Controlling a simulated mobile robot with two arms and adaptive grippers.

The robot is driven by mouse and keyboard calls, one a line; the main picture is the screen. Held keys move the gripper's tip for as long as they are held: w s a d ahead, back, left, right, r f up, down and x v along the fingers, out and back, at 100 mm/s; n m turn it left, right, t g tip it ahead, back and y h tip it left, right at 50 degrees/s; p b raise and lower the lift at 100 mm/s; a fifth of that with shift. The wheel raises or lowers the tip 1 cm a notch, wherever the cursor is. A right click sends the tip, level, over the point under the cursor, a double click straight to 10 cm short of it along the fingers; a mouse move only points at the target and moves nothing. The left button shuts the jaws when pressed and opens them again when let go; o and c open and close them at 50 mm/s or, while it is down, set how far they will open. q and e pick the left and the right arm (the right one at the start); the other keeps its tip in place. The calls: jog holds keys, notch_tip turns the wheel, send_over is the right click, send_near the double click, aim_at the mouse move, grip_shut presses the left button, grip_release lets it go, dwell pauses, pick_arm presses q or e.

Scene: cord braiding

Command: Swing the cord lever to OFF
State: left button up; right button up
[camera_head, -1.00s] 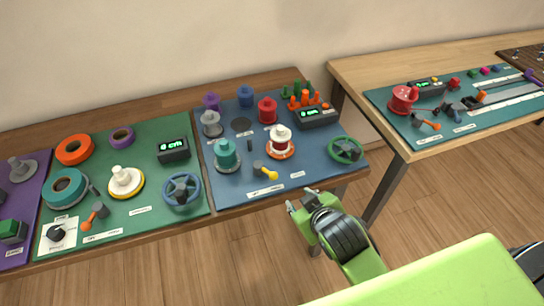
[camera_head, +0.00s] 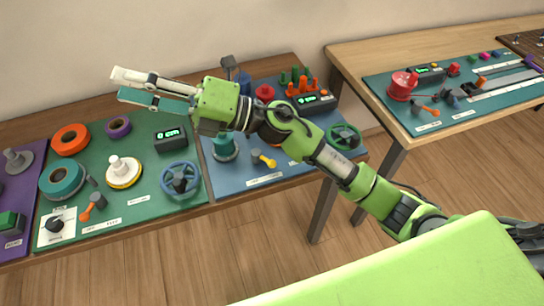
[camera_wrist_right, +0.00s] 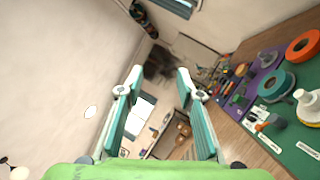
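My right gripper (camera_head: 117,84) is held over the back of the left table, above the mats, pointing left. Its two fingers are apart and empty, as the right wrist view (camera_wrist_right: 159,72) also shows. A lever with a yellow knob (camera_head: 264,158) stands on the blue mat, below my right arm. A lever with an orange knob (camera_head: 91,208) is on the green mat, and another orange-tipped lever (camera_head: 430,110) is on the right table's teal mat. Their labels are too small to read, so I cannot tell which is the cord lever. My left gripper is not in view.
The green mat (camera_head: 140,205) carries a blue handwheel (camera_head: 180,178), spools and a display box (camera_head: 171,138). The blue mat also holds a green handwheel (camera_head: 345,137) and coloured pegs. My right arm hides part of it. A gap of floor separates the two tables.

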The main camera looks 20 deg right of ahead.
notch_tip(320, 180, down, 6)
jog(key=s+a+n+g+h, duration=0.2)
jog(key=n+g+h, duration=0.1)
jog(key=n+g, duration=0.35)
jog(key=n+g+h, duration=0.2)
jog(key=n+h, duration=0.2)
jog(key=h, duration=1.3)
send_near(272, 160)
jog(key=p+x, duration=0.3)
jog(key=x, duration=0.4)
jog(key=shift+s+f, duration=0.1)
jog(key=shift+f, duration=0.2)
jog(key=shift+x, duration=0.85)
grip_shut()
